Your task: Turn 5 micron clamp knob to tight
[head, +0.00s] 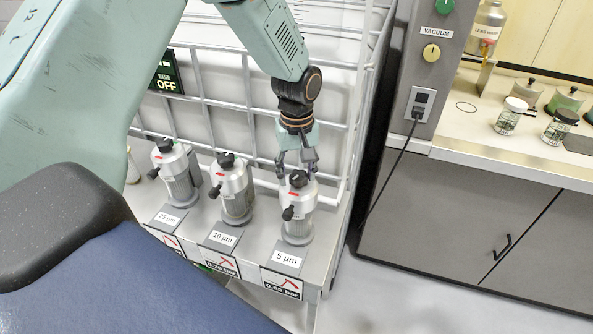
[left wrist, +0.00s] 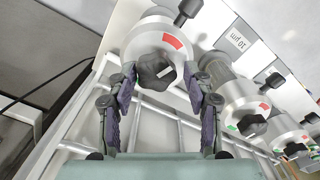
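The 5 µm filter housing (head: 298,217) is a silver cylinder, the rightmost of three on a shelf, with a "5 µm" label (head: 286,259) in front. Its black clamp knob (head: 298,179) is on top; the knob also shows in the left wrist view (left wrist: 155,71), with a white mark on it and a red band beside it on the housing. My left gripper (head: 297,170) is above this housing, pointing down. Its fingers (left wrist: 160,88) are apart, one on each side of the knob, with visible gaps. My right gripper is not in view.
The 10 µm housing (head: 236,196) and 25 µm housing (head: 180,180) stand to the left. Each housing has a black side handle. A white wire grid (head: 245,95) rises behind the shelf. A grey cabinet (head: 470,225) with a counter stands at right.

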